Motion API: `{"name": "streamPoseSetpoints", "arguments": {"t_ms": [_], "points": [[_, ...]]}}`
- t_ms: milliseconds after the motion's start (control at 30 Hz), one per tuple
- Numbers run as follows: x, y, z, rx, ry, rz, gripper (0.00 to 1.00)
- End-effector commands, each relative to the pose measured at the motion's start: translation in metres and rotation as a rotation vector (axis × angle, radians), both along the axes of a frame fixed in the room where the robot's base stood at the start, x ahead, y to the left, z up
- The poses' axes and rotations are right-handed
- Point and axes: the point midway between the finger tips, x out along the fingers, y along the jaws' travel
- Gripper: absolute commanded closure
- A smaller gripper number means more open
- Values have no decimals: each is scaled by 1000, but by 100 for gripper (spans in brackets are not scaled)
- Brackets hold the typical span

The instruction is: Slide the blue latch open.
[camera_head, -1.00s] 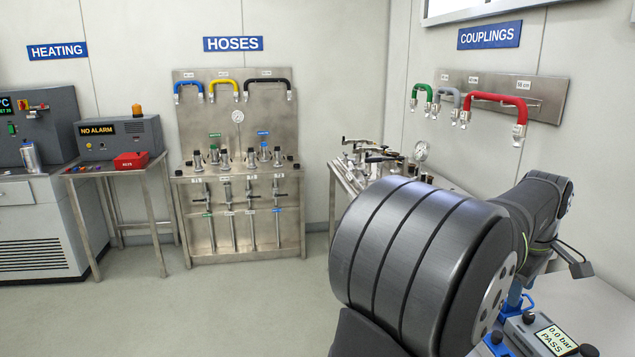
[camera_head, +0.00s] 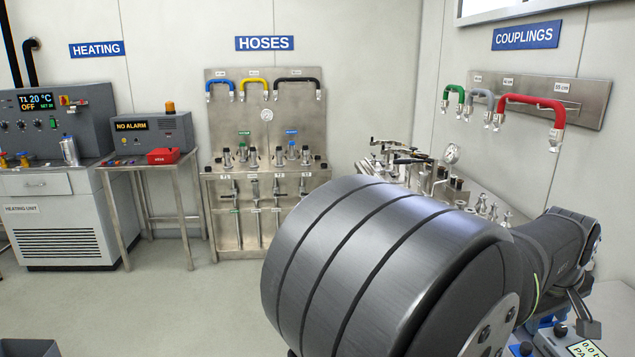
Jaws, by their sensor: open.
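I cannot make out a blue latch for certain in the head view. Blue parts (camera_head: 523,349) show at the bottom right edge beside a small tester with a display (camera_head: 583,347), mostly cut off by the frame and covered by my arm. My own arm fills the lower middle and right as a large dark ribbed cylinder and a slimmer link behind it.
A steel hose rack (camera_head: 266,130) stands at the back with blue, yellow and black hoses. A couplings bench (camera_head: 400,165) stands behind my arm, below wall-mounted hoses (camera_head: 530,105). The heating unit (camera_head: 62,225) and an alarm box (camera_head: 152,135) are at left. The floor between is clear.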

Motion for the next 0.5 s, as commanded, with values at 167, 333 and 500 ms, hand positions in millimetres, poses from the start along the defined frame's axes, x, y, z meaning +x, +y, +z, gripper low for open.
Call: {"name": "streamPoseSetpoints", "arguments": {"t_ms": [167, 333, 500], "points": [[0, 0, 0, 0, 0, 1, 91], [0, 0, -1, 5, -6, -9, 100], [-4, -5, -21, 108, -146, -202, 100]]}}
